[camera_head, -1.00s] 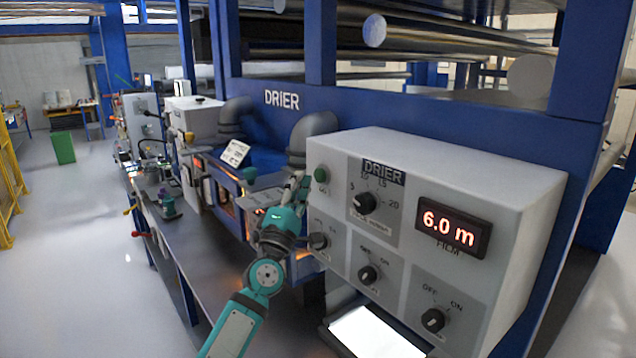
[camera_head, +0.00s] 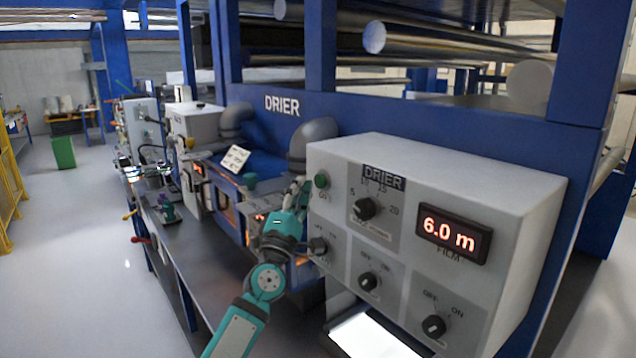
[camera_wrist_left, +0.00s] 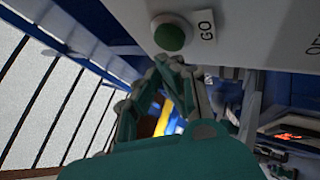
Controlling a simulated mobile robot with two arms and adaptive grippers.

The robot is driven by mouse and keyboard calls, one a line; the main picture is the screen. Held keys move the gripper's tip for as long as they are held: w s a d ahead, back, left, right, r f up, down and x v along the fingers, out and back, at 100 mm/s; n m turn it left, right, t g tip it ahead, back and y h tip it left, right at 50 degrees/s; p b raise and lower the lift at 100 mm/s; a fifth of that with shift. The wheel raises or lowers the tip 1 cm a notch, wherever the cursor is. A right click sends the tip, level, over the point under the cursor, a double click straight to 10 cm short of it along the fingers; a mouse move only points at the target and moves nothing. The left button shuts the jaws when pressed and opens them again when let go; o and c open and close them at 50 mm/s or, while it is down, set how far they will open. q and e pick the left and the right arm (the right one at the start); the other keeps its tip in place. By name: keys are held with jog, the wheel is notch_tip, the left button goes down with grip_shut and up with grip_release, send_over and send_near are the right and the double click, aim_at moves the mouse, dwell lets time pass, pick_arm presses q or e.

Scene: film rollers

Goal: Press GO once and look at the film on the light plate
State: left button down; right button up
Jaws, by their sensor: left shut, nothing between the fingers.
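The green GO button (camera_head: 322,181) sits at the upper left of the grey drier panel (camera_head: 480,180). In the left wrist view the GO button (camera_wrist_left: 170,36) is a green dome in a pale ring with a GO label (camera_wrist_left: 207,27) beside it. My left gripper (camera_head: 302,186) is shut and empty, its tips close to the button. In the wrist view the tips (camera_wrist_left: 172,62) lie just below the button; I cannot tell whether they touch it. The bright light plate (camera_head: 370,336) shows under the panel, partly hidden; I cannot make out film on it. My right gripper is not in view.
The panel carries several black knobs, including a dial (camera_head: 366,208), and a red display (camera_head: 452,234) reading 6.0 m. A grey pipe (camera_head: 312,140) and a white card (camera_head: 235,158) stand behind my arm. Open floor (camera_head: 75,250) lies at the left.

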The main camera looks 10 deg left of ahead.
pick_arm(q)
jog(key=shift+w+d, duration=0.1)
dwell(0.5)
jog(key=shift+w+d+b, duration=0.25)
jog(key=shift+b, duration=0.05)
jog(key=shift+w+d+b, duration=0.3)
jog(key=shift+b, duration=0.1)
dwell(0.7)
dwell(0.4)
jog(key=shift+s+a+p, duration=0.6)
jog(key=shift+s, duration=0.05)
